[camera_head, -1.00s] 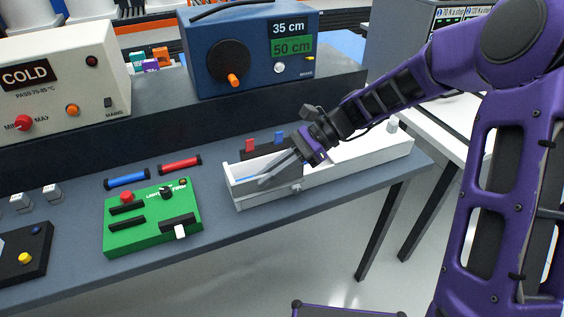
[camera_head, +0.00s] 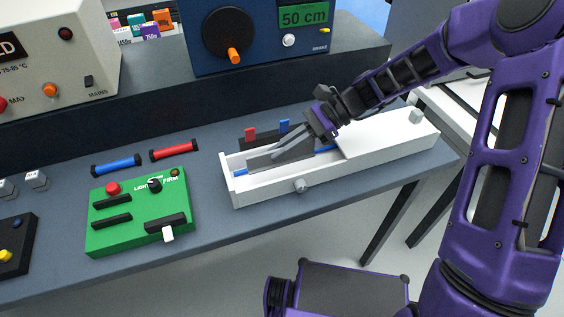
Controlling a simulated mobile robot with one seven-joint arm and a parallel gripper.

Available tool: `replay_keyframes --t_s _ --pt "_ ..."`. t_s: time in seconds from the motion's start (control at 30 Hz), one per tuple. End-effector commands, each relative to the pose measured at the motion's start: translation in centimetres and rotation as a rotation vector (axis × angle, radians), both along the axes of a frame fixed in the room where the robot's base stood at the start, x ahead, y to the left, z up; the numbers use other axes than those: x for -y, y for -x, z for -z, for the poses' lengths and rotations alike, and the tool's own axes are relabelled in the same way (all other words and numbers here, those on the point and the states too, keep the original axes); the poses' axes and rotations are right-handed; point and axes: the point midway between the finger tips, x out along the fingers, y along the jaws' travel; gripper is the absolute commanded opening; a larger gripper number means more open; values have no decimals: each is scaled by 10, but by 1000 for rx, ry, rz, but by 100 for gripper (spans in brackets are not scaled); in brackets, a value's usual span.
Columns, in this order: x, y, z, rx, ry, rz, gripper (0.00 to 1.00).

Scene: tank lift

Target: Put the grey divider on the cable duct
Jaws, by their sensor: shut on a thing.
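My gripper (camera_head: 276,156) is over the left, open part of a long white trough (camera_head: 265,195). It is shut on the grey divider (camera_head: 297,152), a thin flat plate standing on edge between the trough's walls. A blue strip shows in the trough on both sides of the plate, which hides its middle. I cannot tell whether the plate's lower edge touches the trough floor. A long dark raised box (camera_head: 150,122) runs along the back of the bench and may be the cable duct.
A blue device (camera_head: 265,55) and a beige device (camera_head: 60,75) stand at the back. A dark holder with red and blue tabs (camera_head: 250,134) is behind the trough. A green box (camera_head: 140,215) is at left, with red (camera_head: 174,150) and blue (camera_head: 116,165) cylinders behind it.

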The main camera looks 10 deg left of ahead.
Motion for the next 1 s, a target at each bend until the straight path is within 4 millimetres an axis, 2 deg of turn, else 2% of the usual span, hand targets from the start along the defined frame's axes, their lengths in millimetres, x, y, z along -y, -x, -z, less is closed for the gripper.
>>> replay_keyframes --t_s 0.17,0.37,0.57,0.6,0.73,0.77,1.0 --pt "0 0 14 -1 -1 -1 0" --pt "0 0 42 -2 -1 0 0" --pt "0 0 44 1 0 0 0" --pt "0 0 44 2 1 0 13" --pt "0 0 44 1 1 0 36" --pt "0 0 44 1 1 0 39" --pt "0 0 44 1 0 0 39"
